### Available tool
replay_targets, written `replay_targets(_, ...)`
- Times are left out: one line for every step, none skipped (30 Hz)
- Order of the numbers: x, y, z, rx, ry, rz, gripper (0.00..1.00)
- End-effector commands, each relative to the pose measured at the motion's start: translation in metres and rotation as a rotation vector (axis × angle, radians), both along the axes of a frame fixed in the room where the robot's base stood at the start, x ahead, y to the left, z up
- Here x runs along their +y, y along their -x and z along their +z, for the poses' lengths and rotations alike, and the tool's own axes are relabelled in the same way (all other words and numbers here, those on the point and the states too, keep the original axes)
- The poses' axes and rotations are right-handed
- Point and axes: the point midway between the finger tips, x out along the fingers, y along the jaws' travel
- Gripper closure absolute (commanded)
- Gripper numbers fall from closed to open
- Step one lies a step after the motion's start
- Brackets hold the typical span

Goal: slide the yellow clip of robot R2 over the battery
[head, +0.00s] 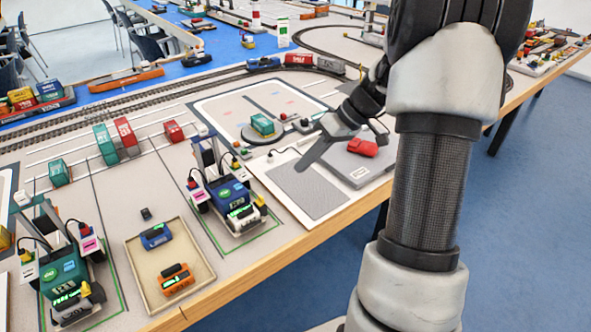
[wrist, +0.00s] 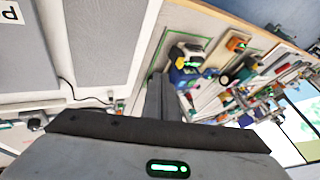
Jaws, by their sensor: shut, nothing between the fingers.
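Two small gantry robots stand on the table in the head view, a blue one (head: 231,192) in the middle and a green one (head: 62,270) at the left. I cannot read which is R2. Each has a battery with a green display at its front; the middle robot's battery (head: 241,212) is white and black. A small yellow part, perhaps its clip (head: 260,202), sits at that battery's right side. My gripper (head: 302,166) is shut and empty, above the grey pad to the right of the middle robot and apart from it. That robot's battery also shows in the wrist view (wrist: 190,52).
A shallow tray (head: 143,285) between the robots holds a blue block (head: 156,236) and an orange block (head: 176,279). A grey pad (head: 308,190) lies at the table's front edge. A red object (head: 362,147) rests on a grey box (head: 352,170) at the right.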

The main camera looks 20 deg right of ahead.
Motion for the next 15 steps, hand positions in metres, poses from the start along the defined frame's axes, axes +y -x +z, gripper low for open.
replay_targets(0.006,-0.001,-0.011,0.003,-0.001,0.003,1.0)
replay_targets(0.01,-0.002,-0.016,0.003,-0.002,0.003,1.0)
replay_targets(0.014,-0.005,-0.023,0.003,-0.001,0.003,1.0)
replay_targets(0.018,-0.006,-0.028,0.003,-0.002,0.003,1.0)
replay_targets(0.022,-0.008,-0.033,0.003,-0.002,0.003,1.0)
replay_targets(0.027,-0.009,-0.041,0.004,-0.002,0.002,1.0)
replay_targets(0.031,-0.011,-0.046,0.005,-0.002,0.003,1.0)
replay_targets(0.034,-0.012,-0.051,0.004,-0.001,0.002,1.0)
replay_targets(0.039,-0.015,-0.058,0.004,-0.002,0.002,1.0)
replay_targets(0.042,-0.016,-0.062,0.003,-0.002,0.001,1.0)
replay_targets(0.046,-0.017,-0.067,0.004,-0.001,0.002,1.0)
replay_targets(0.051,-0.018,-0.07,0.002,0.0,0.003,1.0)
replay_targets(0.057,-0.016,-0.067,0.0,0.001,0.004,1.0)
replay_targets(0.061,-0.014,-0.066,-0.001,0.001,0.003,1.0)
replay_targets(0.066,-0.012,-0.066,0.0,0.0,0.002,1.0)
